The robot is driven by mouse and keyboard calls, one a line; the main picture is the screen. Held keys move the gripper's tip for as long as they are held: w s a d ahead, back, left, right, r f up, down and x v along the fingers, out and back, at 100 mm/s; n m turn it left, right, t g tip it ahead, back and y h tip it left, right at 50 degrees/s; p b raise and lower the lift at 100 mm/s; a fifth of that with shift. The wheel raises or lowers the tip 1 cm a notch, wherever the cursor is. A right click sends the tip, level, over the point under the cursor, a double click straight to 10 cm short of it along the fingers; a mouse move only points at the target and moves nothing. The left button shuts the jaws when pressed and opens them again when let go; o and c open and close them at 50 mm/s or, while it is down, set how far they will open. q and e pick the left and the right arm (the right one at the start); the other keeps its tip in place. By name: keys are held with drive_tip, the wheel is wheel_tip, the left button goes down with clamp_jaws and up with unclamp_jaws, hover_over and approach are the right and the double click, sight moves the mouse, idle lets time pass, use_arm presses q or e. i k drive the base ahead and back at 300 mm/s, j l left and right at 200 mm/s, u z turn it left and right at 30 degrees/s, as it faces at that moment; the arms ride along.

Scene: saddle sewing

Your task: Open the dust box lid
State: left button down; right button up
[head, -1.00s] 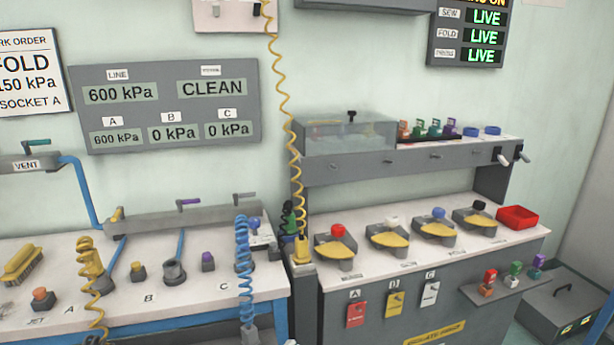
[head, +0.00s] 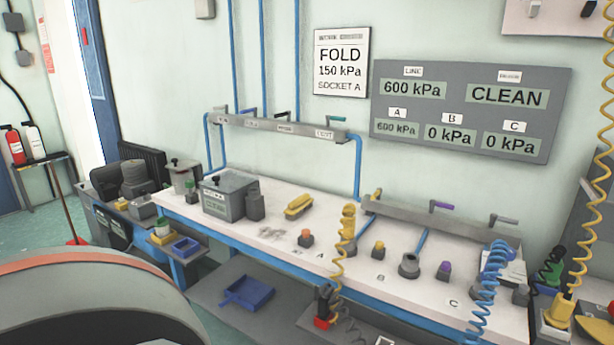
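A grey box (head: 224,199) with a lid and a small black knob stands on the left part of the white bench in the head view. Its lid looks shut. A pale label is on its front, but I cannot read it, so I cannot tell whether this is the dust box. A smaller pale container (head: 184,181) with a black knob on top stands behind it to the left. Neither of my grippers is in view.
The white bench (head: 330,245) carries a yellow brush (head: 299,206), coloured knobs and coiled hoses. A blue tray (head: 248,292) lies on the lower shelf. A large rounded grey shape (head: 90,305) fills the lower left. Fire extinguishers (head: 14,146) stand far left.

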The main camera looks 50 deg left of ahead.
sight(217, 179)
drive_tip(key=u, duration=2.05)
drive_tip(key=z, duration=0.55)
drive_tip(key=i+j+z, duration=0.2)
drive_tip(key=j+z, duration=0.25)
drive_tip(key=j, duration=0.15)
drive_tip(key=i+j+z, duration=0.2)
drive_tip(key=k+j, duration=0.1)
